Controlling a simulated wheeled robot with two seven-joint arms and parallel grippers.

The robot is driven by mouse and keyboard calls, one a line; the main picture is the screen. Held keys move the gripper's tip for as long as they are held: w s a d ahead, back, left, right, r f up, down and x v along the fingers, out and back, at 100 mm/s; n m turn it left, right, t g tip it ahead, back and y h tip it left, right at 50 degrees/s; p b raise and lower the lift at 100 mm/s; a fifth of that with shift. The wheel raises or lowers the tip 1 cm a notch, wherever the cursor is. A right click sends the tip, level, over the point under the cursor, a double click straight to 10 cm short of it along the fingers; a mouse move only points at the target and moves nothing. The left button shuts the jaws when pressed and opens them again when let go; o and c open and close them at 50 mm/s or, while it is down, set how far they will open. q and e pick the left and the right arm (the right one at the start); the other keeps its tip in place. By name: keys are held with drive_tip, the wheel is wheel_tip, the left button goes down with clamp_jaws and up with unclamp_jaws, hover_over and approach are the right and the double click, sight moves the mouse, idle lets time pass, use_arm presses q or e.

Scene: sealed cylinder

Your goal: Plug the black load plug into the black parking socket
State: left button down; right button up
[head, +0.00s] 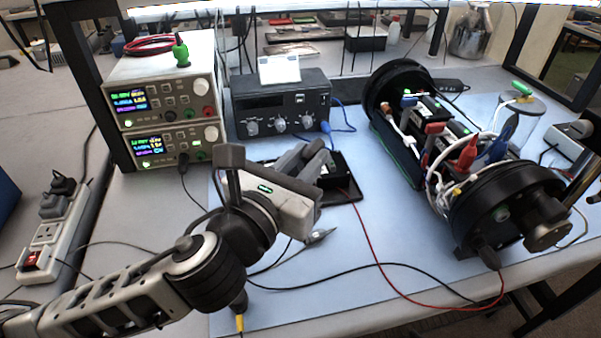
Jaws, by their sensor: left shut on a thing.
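My left gripper (310,158) reaches in from the left over the blue mat, its fingers shut at the near left side of a low black box (336,192). The fingers hide what they hold; it is most likely the black load plug, but I cannot see its tip. The black parking socket cannot be made out; the fingers cover part of the box. A black lead (380,264) runs across the mat toward the cylinder's near end. A red lead (374,236) runs from the box to the same end. My right gripper is not in view.
The open black cylinder (512,197), with wires and clips inside, lies at the right. Two stacked power supplies (160,100) and a dark instrument (281,108) stand behind. A grey clip-like probe (320,236) lies near my wrist. The mat's front middle (360,300) is mostly clear.

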sight(311, 151)
use_arm(q)
drive_tip(key=r+n+y, duration=0.1)
drive_tip(key=n+t+y, duration=0.1)
drive_tip(key=y, duration=0.1)
drive_tip(key=d+r+n+y, duration=0.1)
drive_tip(key=y, duration=0.1)
drive_tip(key=shift+w+r+t, duration=0.2)
drive_tip(key=shift+r+t, duration=0.15)
drive_tip(key=shift+t, duration=0.05)
drive_tip(key=shift+w+r+n+y, duration=0.1)
drive_tip(key=shift+r+n+y, duration=0.3)
drive_tip(key=shift+n+y, duration=0.35)
drive_tip(key=shift+w+r+n+y, duration=0.1)
drive_tip(key=shift+r+n+y, duration=0.35)
drive_tip(key=shift+y, duration=0.5)
drive_tip(key=shift+f, duration=0.1)
drive_tip(key=shift+a+f, duration=0.1)
drive_tip(key=s+a+f+m+g+h, duration=0.1)
drive_tip(key=f+m+g+h, duration=0.3)
drive_tip(key=m+g+h, duration=0.4)
drive_tip(key=s+a+f+m+g+h, duration=0.1)
drive_tip(key=a+f+m+g+h, duration=0.3)
drive_tip(key=m+g+h, duration=0.4)
drive_tip(key=shift+s+f+m+h, duration=0.35)
drive_tip(key=shift+f+m+h, duration=0.2)
drive_tip(key=shift+h, duration=0.45)
drive_tip(key=shift+d, duration=0.1)
